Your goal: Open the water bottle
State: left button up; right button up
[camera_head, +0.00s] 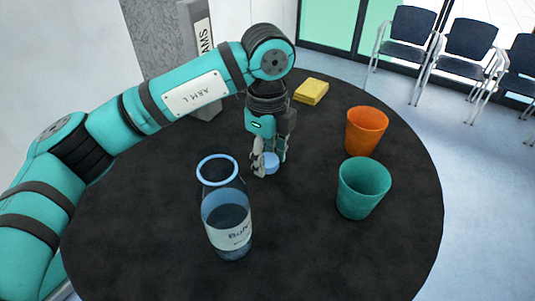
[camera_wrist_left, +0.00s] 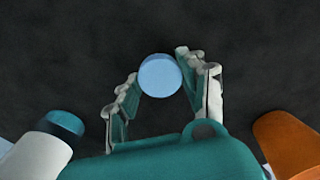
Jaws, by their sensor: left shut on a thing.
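The water bottle (camera_head: 228,222) stands upright on the round dark table, clear with a white label and water inside. Its mouth (camera_head: 218,169) is open, with a light blue rim and no cap on it. My left gripper (camera_head: 269,168) points down behind and to the right of the bottle, apart from it. It is shut on the light blue cap (camera_head: 271,162), low over the table. The cap also shows between the fingertips in the left wrist view (camera_wrist_left: 160,76). I cannot tell whether the cap touches the table. My right gripper is not in view.
On the dark table (camera_head: 300,250), an orange cup (camera_head: 366,131) and a teal cup (camera_head: 362,188) stand to the right. A folded yellow cloth (camera_head: 311,91) lies at the back. The table's front middle is clear. Blue chairs (camera_head: 410,36) stand beyond the table.

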pick_arm(q)
jog(key=o, duration=0.8)
jog(key=shift+f, duration=0.15)
jog(key=o, duration=0.5)
